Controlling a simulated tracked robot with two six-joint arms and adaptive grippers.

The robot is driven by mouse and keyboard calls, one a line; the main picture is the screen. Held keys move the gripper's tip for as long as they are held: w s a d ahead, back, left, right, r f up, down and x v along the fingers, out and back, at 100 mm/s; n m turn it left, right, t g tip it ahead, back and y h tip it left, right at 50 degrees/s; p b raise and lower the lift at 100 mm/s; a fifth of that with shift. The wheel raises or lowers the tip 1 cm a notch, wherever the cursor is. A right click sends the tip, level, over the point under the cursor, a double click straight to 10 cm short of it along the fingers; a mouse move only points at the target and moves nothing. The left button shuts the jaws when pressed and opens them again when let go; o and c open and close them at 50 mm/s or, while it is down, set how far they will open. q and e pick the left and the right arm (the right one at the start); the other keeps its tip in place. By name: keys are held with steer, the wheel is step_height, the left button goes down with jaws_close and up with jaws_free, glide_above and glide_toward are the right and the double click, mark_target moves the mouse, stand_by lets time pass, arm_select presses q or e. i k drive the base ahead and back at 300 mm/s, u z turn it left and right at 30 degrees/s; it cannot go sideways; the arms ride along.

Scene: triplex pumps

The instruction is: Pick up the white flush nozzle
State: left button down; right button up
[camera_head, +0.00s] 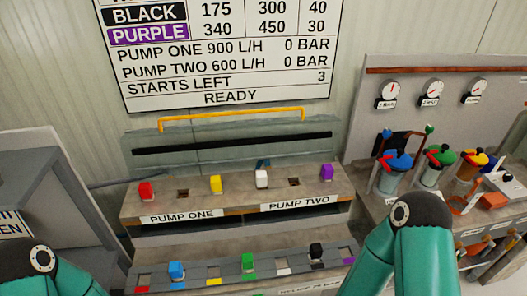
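The white nozzle (262,178) is a small white block standing upright in the upper bench, above the PUMP TWO label (296,203). It is the left one in the PUMP TWO group, with an empty dark socket (294,181) to its right and a purple nozzle (327,171) beyond that. A yellow nozzle (215,184) stands to its left in the PUMP ONE group. Teal links of my two arms show at the bottom left and bottom right. Neither gripper shows, so whether they are open or shut is hidden.
A red nozzle (145,191) and another empty socket (183,193) are above PUMP ONE. The lower front rack (214,269) holds blue (176,271), green (248,264) and black (316,253) nozzles. A yellow rail (232,113) runs behind. Gauges and coloured-lidded containers (432,172) stand at right.

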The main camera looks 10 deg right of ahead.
mark_target(261, 177)
steer(key=z, duration=0.35)
steer(key=i, duration=0.2)
steer(key=u, duration=2.9)
steer(key=k, duration=1.7)
steer(key=z, duration=0.65)
steer(key=i, duration=0.7)
steer(key=z, duration=0.2)
